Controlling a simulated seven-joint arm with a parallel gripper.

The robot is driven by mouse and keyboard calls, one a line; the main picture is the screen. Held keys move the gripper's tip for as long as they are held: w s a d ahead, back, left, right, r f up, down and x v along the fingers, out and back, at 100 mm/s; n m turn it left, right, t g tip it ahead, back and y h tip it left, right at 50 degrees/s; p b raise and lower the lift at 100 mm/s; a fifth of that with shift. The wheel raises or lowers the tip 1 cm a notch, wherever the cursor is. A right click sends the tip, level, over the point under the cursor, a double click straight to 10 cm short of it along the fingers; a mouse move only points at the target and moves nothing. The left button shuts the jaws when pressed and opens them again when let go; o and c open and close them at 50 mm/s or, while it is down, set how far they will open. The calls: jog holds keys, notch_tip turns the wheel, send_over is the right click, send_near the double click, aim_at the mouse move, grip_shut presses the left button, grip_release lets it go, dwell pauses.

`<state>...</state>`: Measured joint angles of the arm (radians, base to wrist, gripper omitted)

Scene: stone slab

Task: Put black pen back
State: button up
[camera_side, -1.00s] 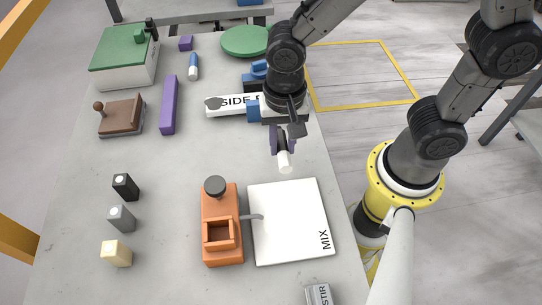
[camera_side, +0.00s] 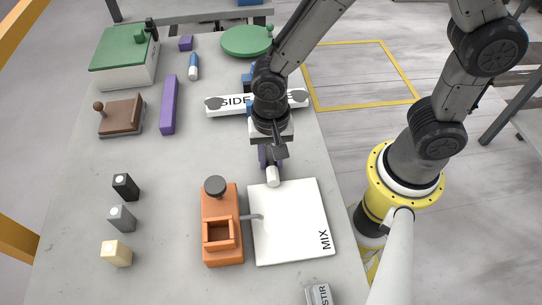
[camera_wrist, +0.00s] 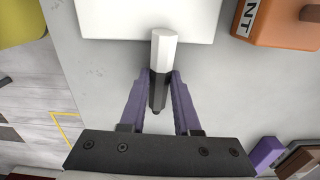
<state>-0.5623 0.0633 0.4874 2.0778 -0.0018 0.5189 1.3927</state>
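The pen has a white body and a dark grey-black pointed end, and it is held by my gripper (camera_wrist: 161,85). In the wrist view the purple fingers close on both sides of the dark part of the pen (camera_wrist: 163,50), and the white end sticks out past the fingertips. In the side view only the white end (camera_side: 273,178) shows below my gripper (camera_side: 269,158). It hangs at the upper left edge of the white board marked MIX (camera_side: 295,230). I cannot tell the gap between pen and slab. No pen holder can be clearly made out.
An orange block (camera_side: 230,253) with a square recess and dark knob stands left of the white board. Black (camera_side: 126,190), grey (camera_side: 122,222) and cream (camera_side: 117,256) blocks stand at left. Slab centre is clear.

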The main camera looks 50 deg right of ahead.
aim_at(271, 163)
jog(key=o, duration=0.4)
jog(key=shift+c, duration=0.2)
notch_tip(271, 163, up, 13)
jog(key=s+d+r+n+t, duration=0.2)
jog(key=s+d+r+n, duration=0.1)
jog(key=d, duration=0.5)
jog(key=s+d+r+n+t, duration=0.3)
jog(key=s+d+n, duration=0.3)
jog(key=d, duration=0.2)
jog(key=shift+r+n+t, duration=0.3)
jog(key=shift+r, duration=0.4)
